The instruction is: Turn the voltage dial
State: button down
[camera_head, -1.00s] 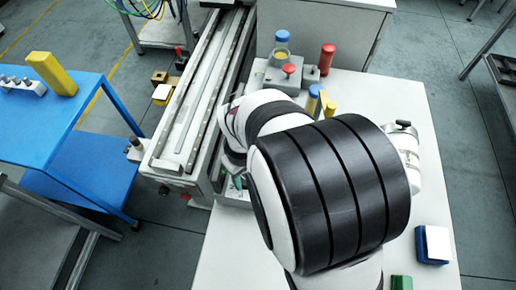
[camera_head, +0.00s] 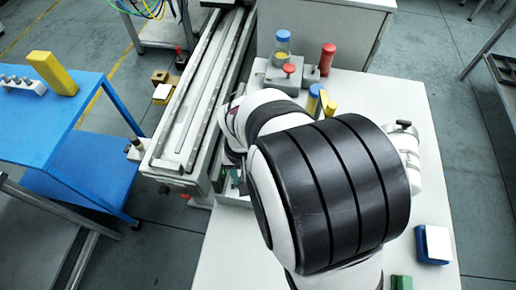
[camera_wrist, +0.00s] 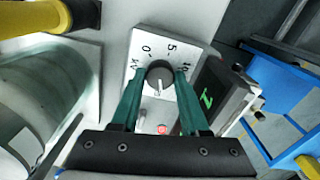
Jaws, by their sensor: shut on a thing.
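The voltage dial (camera_wrist: 159,74) is a dark round knob on a white panel (camera_wrist: 140,48) marked 0, 5, 10 and kV, in the wrist view. A white mark on the knob faces toward my gripper's base. My gripper (camera_wrist: 160,80) has its two green fingers on either side of the knob and is shut on it. Beside the panel, to the right, a dark display (camera_wrist: 210,97) shows a green digit that looks like 1. A red button (camera_wrist: 162,128) shows between the fingers. In the head view my arm hides the dial.
A yellow bar (camera_wrist: 32,20) and a large clear cylinder (camera_wrist: 40,95) lie left in the wrist view. A rail (camera_head: 205,90) runs left.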

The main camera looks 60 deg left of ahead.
jog(key=shift+m, duration=1.1)
jog(key=shift+c, duration=2.1)
grip_release()
notch_tip(320, 180, up, 16)
jog(key=shift+f, duration=0.1)
